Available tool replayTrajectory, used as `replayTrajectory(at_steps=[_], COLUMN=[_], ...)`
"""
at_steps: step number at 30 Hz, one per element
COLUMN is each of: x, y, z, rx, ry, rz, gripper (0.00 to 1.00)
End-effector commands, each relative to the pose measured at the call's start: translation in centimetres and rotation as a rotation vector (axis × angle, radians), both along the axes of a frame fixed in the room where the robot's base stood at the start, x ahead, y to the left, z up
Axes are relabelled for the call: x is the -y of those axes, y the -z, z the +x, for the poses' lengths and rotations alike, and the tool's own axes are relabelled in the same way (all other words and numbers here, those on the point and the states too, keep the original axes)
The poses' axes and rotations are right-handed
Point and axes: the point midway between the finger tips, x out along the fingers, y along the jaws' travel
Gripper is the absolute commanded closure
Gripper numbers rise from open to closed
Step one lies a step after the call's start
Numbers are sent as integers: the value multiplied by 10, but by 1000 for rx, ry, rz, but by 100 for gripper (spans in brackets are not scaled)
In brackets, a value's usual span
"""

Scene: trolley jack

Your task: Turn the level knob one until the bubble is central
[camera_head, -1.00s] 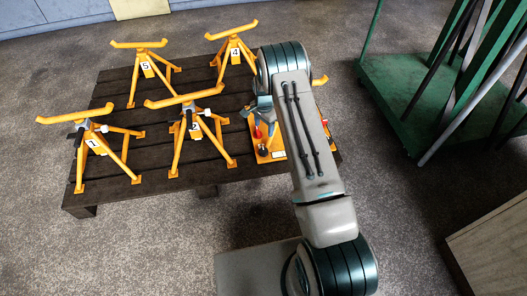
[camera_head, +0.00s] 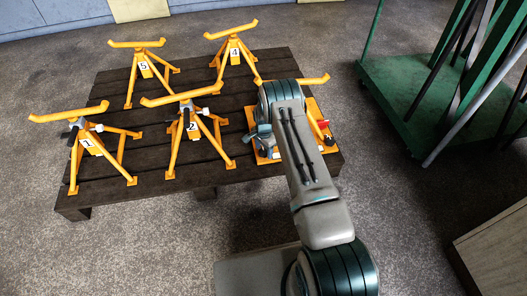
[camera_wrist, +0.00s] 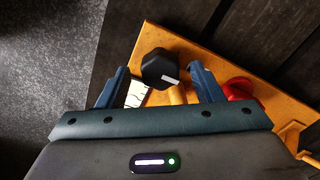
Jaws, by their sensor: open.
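In the wrist view a black many-sided knob (camera_wrist: 160,68) with a pale mark stands on an orange base plate (camera_wrist: 200,60). My gripper (camera_wrist: 158,84) is open, with one blue finger to each side of the knob's near part. I cannot tell whether either finger touches it. A white piece with dark lines (camera_wrist: 137,94) shows beside the left finger. A red round part (camera_wrist: 240,89) lies right of the right finger. No bubble can be made out. In the head view my arm covers much of the orange plate (camera_head: 316,107), and my gripper (camera_head: 265,148) is partly hidden.
Orange stands numbered 1 (camera_head: 86,143), 2 (camera_head: 191,126), 4 (camera_head: 234,53) and 5 (camera_head: 143,66) stand on a dark slatted pallet (camera_head: 130,185). A green trolley (camera_head: 400,95) with long bars is at the right. Open floor lies in front of the pallet.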

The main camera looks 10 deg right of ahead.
Motion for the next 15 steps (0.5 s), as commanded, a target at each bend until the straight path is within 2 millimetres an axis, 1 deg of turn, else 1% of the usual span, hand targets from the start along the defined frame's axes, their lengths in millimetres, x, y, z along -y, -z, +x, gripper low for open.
replayTrajectory(at_steps=[2, 9, 10, 11, 12, 14, 15], x=[0, 0, 0, 0, 0, 0, 0], y=[3, 3, 3, 3, 3, 3, 3], z=[0, 0, 0, 0, 0, 0, 0], rx=[1, 1, 1, 1, 1, 1, 1], ry=[0, 0, 0, 0, 0, 0, 0], rz=[1, 0, 1, 1, 1, 1, 1], gripper=[40, 40, 43, 51, 62, 79, 85])
